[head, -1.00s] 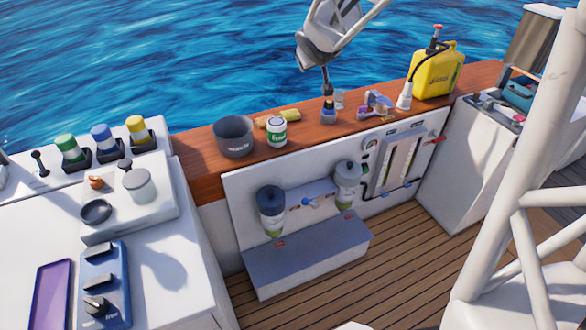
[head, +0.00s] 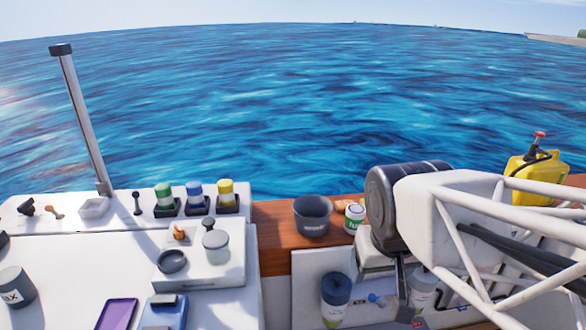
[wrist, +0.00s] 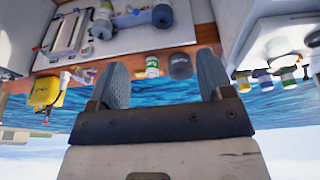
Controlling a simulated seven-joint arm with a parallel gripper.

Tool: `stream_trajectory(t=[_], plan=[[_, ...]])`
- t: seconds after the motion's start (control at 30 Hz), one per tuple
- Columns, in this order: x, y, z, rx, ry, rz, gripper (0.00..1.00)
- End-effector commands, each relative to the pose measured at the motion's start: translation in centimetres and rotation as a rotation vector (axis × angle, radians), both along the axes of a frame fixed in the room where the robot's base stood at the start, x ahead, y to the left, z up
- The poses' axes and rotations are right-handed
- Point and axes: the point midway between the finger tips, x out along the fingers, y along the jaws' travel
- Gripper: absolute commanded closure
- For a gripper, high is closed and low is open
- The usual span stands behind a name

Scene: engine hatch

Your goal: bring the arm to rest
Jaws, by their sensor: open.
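My gripper (wrist: 166,82) shows in the wrist view with its two grey fingers spread wide apart. Nothing is between the fingertips; a white can (wrist: 152,66) and a dark grey pot (wrist: 180,66) show beyond them, at a distance. The wrist picture is upside down, with the sea and sky below. In the head view my arm's white and dark links fill the right side, in front of part of the wooden ledge (head: 275,232). A dark finger-like part hangs below them, and the fingertips cannot be made out clearly there.
The dark pot (head: 312,216) and the can (head: 354,217) stand on the ledge. A yellow jug (head: 535,180) stands at the far right. Green, blue and yellow capped bottles (head: 195,197) stand at the left, near an upright post (head: 82,120). Two filter canisters (head: 336,298) are on the wall below.

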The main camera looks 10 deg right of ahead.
Motion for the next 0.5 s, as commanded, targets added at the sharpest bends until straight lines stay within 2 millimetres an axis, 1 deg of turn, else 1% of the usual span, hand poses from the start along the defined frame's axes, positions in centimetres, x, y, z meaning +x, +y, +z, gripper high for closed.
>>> stream_trajectory(t=[0.03, 0.1, 0.2, 0.5], plan=[[-0.9, 0.5, -0.1, 0.012, 0.011, 0.008, 0.26], [-1.7, 0.9, -0.3, 0.023, 0.028, 0.017, 0.26], [-2.3, 1.2, -0.5, 0.033, 0.038, 0.021, 0.26], [-2.4, 1.2, -0.5, 0.034, 0.040, 0.021, 0.26]])
